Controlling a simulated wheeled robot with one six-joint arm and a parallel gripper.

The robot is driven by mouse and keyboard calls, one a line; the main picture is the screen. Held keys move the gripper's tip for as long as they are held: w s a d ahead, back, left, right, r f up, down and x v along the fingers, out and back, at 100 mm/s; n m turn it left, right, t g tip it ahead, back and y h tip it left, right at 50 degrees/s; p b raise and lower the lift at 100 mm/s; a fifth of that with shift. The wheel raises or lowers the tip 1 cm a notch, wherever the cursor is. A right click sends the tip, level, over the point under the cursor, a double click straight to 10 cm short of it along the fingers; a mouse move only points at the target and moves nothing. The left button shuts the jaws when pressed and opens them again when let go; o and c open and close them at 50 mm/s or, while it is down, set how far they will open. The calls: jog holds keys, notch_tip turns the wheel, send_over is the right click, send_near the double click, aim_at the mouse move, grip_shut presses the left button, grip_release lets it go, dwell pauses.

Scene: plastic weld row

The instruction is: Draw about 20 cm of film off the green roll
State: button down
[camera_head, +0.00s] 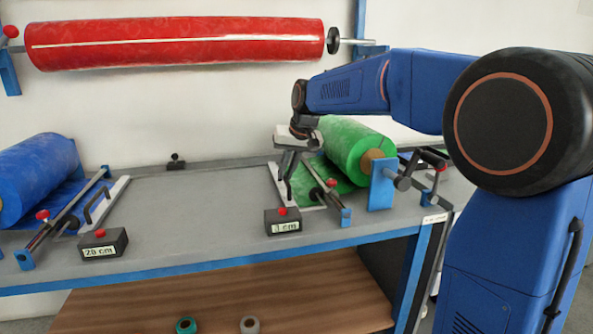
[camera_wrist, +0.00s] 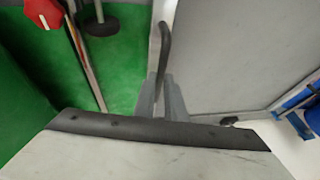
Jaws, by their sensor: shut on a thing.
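The green roll (camera_head: 352,148) lies on its stand at the right of the bench. Its film (camera_head: 318,182) lies flat in front of it, and green film (camera_wrist: 112,62) fills the left of the wrist view. A white bar (camera_head: 276,186) with a dark handle (camera_wrist: 164,50) stands at the film's left edge. My gripper (camera_head: 287,178) is shut on the handle; its two grey fingertips (camera_wrist: 160,100) sit either side of it. The counter (camera_head: 284,222) in front shows a small cm figure, its digit hard to read. A rod with a red knob (camera_head: 331,183) crosses the film.
A blue roll (camera_head: 38,170) stands at left, with its counter (camera_head: 102,244) reading 20 cm. A red roll (camera_head: 180,42) hangs on the wall. The grey bench (camera_head: 190,220) is clear between the stations. Two tape rolls (camera_head: 186,325) lie on the lower shelf.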

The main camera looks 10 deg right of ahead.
jog(key=a, duration=1.3)
jog(key=shift+a, duration=0.4)
jog(key=c, duration=1.8)
grip_release()
jog(key=shift+d+r, duration=0.1)
jog(key=shift+r, duration=0.05)
jog(key=v, duration=1.7)
jog(key=shift+s+r, duration=0.1)
